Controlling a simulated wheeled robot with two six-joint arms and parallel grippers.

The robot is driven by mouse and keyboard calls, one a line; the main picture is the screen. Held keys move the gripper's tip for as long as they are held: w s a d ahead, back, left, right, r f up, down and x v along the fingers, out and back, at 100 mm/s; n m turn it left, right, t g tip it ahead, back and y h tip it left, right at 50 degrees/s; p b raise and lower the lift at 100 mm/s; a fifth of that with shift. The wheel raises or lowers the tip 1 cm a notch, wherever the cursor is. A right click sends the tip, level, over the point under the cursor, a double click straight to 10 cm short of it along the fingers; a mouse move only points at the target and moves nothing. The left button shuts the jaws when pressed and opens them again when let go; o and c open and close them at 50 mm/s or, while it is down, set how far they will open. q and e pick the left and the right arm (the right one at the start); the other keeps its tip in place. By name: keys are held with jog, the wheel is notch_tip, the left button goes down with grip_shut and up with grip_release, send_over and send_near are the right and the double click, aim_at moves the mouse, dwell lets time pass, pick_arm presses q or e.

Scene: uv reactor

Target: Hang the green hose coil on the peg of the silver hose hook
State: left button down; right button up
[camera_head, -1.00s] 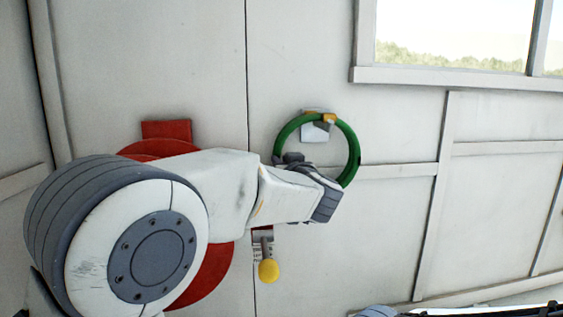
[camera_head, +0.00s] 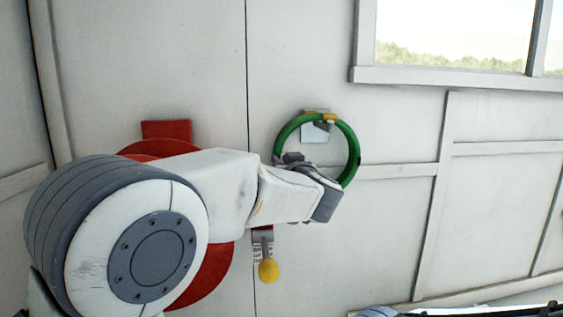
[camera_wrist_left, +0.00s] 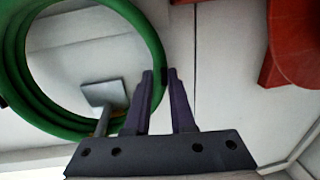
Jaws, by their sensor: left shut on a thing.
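The green hose coil (camera_head: 356,150) is an upright ring in front of the wall, held at its lower left. My left gripper (camera_head: 290,159) is shut on it; in the left wrist view the fingers (camera_wrist_left: 161,72) are at the coil's edge (camera_wrist_left: 146,30). The silver hose hook (camera_head: 314,134) is a square plate on the wall, behind the top of the ring. Its peg (camera_wrist_left: 104,122) reaches toward the coil in the wrist view. A yellow-orange piece (camera_head: 328,118) shows at the ring's top. I cannot tell whether the coil rests on the peg.
A red round fixture (camera_head: 205,277) is on the wall behind my left arm. A yellow knob (camera_head: 268,271) on a small bracket is below the gripper. A window (camera_head: 450,35) is at upper right. The wall right of the coil is mostly clear.

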pick_arm(q)
jog(key=shift+r, duration=0.15)
jog(key=c, duration=0.7)
grip_release()
